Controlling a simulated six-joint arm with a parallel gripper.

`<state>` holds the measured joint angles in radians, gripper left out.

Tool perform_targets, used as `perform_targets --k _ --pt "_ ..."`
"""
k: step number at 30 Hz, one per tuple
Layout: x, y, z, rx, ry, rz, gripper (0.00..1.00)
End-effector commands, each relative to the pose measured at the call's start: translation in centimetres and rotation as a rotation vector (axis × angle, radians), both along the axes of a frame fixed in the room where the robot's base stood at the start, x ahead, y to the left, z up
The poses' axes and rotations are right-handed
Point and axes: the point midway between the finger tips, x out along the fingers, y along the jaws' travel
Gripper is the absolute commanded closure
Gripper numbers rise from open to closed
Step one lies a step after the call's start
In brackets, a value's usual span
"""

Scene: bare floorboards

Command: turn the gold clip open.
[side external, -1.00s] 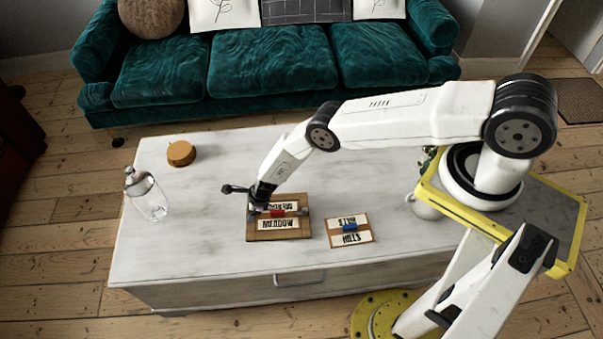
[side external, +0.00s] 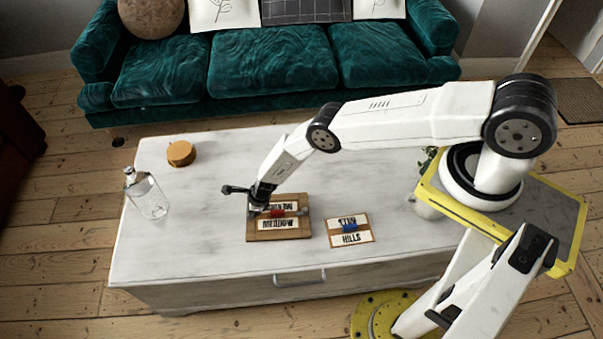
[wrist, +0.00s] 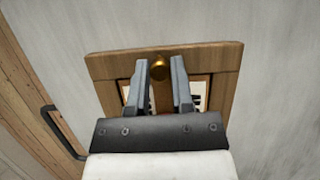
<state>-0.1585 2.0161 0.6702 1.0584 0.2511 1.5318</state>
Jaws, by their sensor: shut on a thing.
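The gold clip (wrist: 158,68) is a small round brassy piece at the edge of a brown wooden frame (wrist: 210,52). In the wrist view it sits between my gripper's fingertips (wrist: 158,66), and my gripper is shut on it. The side view shows the frame (side external: 299,233) flat on the table, with white lettered cards and a red piece (side external: 278,212) across its middle. My gripper (side external: 256,207) is low over the frame's left edge there. The clip cannot be made out in that view.
The pale table (side external: 210,250) also holds a smaller lettered board (side external: 351,230) with a blue piece, right of the frame. A glass bottle (side external: 150,197) and a round wooden piece (side external: 181,153) stand to the left. A green sofa (side external: 270,70) is behind.

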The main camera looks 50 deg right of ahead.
Motion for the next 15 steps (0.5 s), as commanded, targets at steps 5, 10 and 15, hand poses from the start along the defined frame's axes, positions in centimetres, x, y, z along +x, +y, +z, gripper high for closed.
perform_targets --k 5,10,15 --pt "0.05 -0.05 0.01 0.000 0.000 0.054 1.00" --pt "0.04 -0.09 -0.03 -0.001 0.001 0.151 1.00" --pt "0.08 -0.12 -0.03 0.000 0.000 0.252 1.00"
